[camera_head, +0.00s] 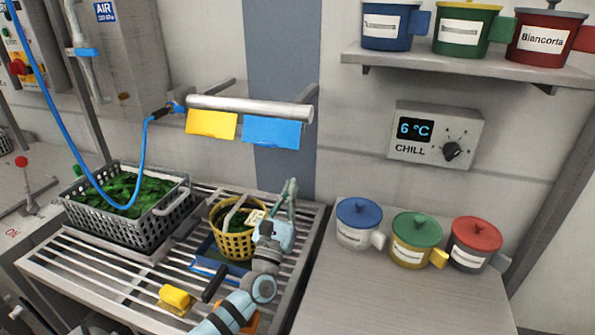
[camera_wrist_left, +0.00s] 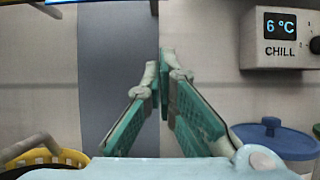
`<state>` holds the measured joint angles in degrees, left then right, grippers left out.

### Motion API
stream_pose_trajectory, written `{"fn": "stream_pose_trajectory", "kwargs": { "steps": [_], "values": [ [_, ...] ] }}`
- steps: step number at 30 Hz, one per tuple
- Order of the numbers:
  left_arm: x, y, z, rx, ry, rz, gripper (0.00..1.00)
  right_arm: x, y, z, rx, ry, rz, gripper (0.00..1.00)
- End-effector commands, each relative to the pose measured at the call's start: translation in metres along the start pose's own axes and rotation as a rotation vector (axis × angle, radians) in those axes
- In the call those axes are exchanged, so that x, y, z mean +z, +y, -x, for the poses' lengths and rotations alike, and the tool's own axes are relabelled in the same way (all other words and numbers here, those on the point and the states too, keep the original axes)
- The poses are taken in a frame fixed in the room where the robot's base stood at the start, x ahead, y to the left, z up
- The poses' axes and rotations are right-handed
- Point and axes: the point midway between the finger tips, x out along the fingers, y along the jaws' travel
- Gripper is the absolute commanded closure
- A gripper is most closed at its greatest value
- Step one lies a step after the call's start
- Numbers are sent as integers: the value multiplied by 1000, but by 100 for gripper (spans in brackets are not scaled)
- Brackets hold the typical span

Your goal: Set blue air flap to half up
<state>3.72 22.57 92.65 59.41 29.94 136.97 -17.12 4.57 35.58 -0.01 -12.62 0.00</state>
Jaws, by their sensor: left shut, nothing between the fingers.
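The blue air flap (camera_head: 272,132) hangs from the front of the grey air tube (camera_head: 250,108) on the back wall, to the right of the yellow flap (camera_head: 211,123). I cannot tell its exact angle. My left gripper (camera_head: 291,184) is below the blue flap and slightly to its right, apart from it, pointing up. Its teal fingers are shut and empty; they also show in the left wrist view (camera_wrist_left: 166,65), against the wall. My right gripper is in neither view.
A yellow basket (camera_head: 235,245) stands beside my left wrist on the slatted rack. A grey crate (camera_head: 125,230) of greens with a blue hose is at left. Several lidded mugs stand at right, below the chill box (camera_head: 437,135) and the shelf (camera_head: 470,67).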

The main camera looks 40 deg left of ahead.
Motion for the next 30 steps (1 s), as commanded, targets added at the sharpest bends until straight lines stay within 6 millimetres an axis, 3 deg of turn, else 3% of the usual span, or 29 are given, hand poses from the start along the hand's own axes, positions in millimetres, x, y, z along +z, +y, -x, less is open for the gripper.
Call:
{"fn": "stream_pose_trajectory", "kwargs": {
  "steps": [14,15,19,30],
  "values": [
    [2,3,-94,5,-2,-3,100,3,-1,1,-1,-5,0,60],
    [13,3,-88,2,3,-3,100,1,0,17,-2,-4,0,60],
    [29,3,-76,2,1,-2,100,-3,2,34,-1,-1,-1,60],
    [32,2,-66,3,0,-2,100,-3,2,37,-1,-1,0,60]
  ]
}}
